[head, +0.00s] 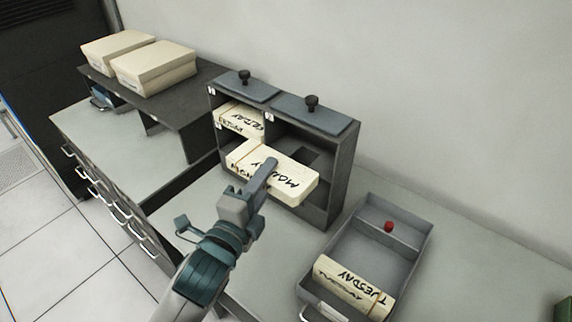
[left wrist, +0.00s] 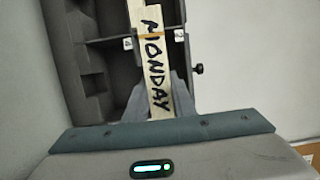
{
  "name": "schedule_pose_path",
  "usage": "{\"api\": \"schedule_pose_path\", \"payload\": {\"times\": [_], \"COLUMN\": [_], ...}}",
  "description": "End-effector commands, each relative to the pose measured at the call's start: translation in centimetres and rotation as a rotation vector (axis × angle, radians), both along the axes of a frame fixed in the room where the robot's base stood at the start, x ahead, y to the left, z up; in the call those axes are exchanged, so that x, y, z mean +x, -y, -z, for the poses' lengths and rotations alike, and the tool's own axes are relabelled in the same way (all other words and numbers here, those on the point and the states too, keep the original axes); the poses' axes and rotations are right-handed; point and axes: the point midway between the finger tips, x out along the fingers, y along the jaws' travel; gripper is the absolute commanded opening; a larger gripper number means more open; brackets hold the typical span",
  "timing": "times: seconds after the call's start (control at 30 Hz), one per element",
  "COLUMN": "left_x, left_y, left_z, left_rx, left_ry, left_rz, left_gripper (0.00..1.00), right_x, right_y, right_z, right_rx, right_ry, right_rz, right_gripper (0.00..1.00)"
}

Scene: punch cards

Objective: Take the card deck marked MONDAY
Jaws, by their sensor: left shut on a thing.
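The card deck marked MONDAY (head: 289,178) is a cream block with black lettering, sticking out of the front of a grey rack (head: 343,172). My left gripper (head: 266,176) is shut on it. In the left wrist view the MONDAY deck (left wrist: 155,75) lies between the fingers of my left gripper (left wrist: 160,100), its lettering facing the camera. Its far end reaches toward the rack's compartments; I cannot tell how much is still inside. My right gripper is not in view.
Another lettered deck (head: 242,118) sits in the rack's upper left compartment. A grey tray (head: 418,232) at the right holds a deck marked TUESDAY (head: 350,287) and a small red item (head: 388,226). Two cream boxes (head: 155,68) stand on a dark shelf at the left.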

Motion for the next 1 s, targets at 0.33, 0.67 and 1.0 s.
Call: {"api": "schedule_pose_path", "payload": {"times": [0.33,0.67,1.0], "left_x": [-3.4,-3.6,-3.6], "left_y": [-2.3,-2.4,-2.5], "left_z": [-0.2,-0.2,0.0], "left_rx": [-0.001,-0.001,-0.002], "left_ry": [0.002,0.003,0.003], "left_rz": [-0.001,0.0,-0.003], "left_gripper": [0.0,0.0,0.0], "right_x": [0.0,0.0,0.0], "right_y": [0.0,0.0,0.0], "right_z": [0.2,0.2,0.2], "right_rx": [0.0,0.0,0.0], "right_ry": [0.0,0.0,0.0], "right_rz": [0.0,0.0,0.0], "right_gripper": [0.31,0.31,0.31]}}
